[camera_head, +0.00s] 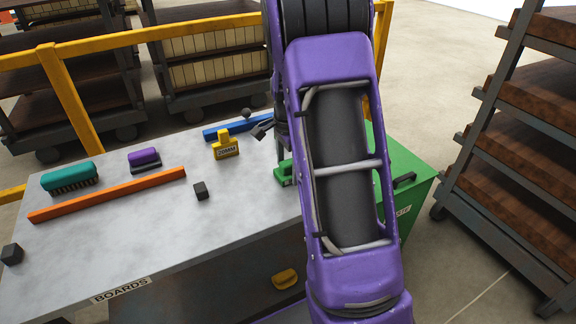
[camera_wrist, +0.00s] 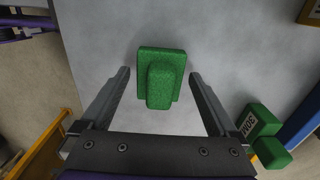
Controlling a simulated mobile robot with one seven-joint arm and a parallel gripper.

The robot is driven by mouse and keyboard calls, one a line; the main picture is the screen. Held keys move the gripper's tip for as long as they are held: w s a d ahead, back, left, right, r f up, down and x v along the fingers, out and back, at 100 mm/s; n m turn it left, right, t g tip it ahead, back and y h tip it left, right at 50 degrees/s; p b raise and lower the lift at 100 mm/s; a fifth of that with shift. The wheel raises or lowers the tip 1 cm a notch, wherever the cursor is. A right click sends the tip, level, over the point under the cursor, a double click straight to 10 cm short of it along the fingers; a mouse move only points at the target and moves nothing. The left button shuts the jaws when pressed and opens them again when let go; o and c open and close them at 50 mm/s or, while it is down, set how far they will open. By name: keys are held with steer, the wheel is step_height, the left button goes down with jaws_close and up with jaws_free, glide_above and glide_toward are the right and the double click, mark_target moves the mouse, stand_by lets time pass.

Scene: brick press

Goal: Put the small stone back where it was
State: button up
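In the wrist view my gripper (camera_wrist: 160,75) is open. A green, rough-textured block (camera_wrist: 165,60) with a narrower raised part lies between the two fingers, with a gap on both sides. No thing is plainly marked as the small stone, so I cannot tell whether it is this block. Two small dark cubes also lie on the grey table, one near its middle (camera_head: 201,190) and one at its left edge (camera_head: 12,253).
A green gauge marked 30MM (camera_wrist: 250,122) lies right of the gripper beside a blue bar (camera_wrist: 302,128). A yellow 20MM gauge (camera_head: 226,147), orange bar (camera_head: 110,195), teal brush (camera_head: 69,178) and purple-topped block (camera_head: 144,159) are on the table (camera_head: 120,245). A loaded rack (camera_head: 535,100) stands right.

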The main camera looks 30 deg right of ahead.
steer(key=shift+r, duration=0.1)
step_height(320, 180, up, 12)
steer(key=p, duration=0.2)
stand_by(0.4)
steer(key=shift+r, duration=0.1)
